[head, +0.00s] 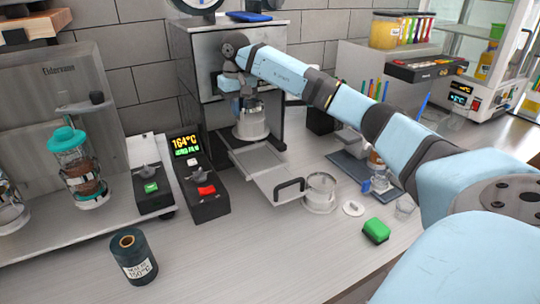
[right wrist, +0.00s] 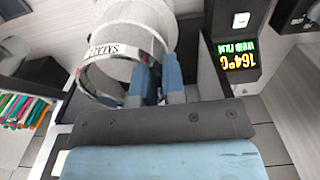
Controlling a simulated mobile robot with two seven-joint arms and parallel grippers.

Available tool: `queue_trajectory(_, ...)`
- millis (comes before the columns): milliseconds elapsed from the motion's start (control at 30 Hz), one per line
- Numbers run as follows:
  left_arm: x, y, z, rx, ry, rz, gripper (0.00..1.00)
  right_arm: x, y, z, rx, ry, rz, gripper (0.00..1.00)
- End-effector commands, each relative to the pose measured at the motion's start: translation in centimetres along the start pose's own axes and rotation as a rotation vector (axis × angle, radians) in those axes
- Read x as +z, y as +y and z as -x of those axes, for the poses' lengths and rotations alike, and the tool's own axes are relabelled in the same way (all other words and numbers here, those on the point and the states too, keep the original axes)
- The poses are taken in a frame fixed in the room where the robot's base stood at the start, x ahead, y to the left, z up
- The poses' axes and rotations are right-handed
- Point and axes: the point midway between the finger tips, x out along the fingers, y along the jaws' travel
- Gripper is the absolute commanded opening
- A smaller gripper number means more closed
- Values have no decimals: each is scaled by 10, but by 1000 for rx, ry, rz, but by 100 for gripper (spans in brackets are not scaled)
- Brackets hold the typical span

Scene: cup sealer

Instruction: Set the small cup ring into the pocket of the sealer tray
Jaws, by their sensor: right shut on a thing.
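The small cup ring (head: 251,125), a shiny metal band, is in my right gripper (head: 242,93) at the mouth of the steel sealer. In the right wrist view the ring (right wrist: 103,78) carries a white label, and the blue fingers of the right gripper (right wrist: 158,82) are shut on its rim. The sealer tray (head: 262,160) is pulled out, with its dark handle towards the front. The ring appears above the tray's inner end; I cannot tell whether it touches the tray. The pocket is not clearly visible. My left gripper is not in view.
Another metal ring (head: 320,192) stands beside the tray handle. A green block (head: 376,231), a white disc (head: 353,208) and a clear cup (head: 404,209) are to its right. The control box (head: 200,187) reads 164°C. A dark film roll (head: 133,256) stands front left. The front middle counter is clear.

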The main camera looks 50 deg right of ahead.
Motion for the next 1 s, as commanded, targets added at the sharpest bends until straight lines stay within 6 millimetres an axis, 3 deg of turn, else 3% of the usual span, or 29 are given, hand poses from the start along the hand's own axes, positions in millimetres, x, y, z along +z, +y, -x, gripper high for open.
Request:
queue_trajectory(167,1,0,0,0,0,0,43,-5,11,-6,1,-2,14,0)
queue_trajectory(400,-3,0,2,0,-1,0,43,-5,12,-49,0,-3,15,0)
queue_trajectory(833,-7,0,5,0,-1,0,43,-5,12,-96,0,-3,14,0)
queue_trajectory(1000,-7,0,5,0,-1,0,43,-5,12,-101,0,0,14,0)
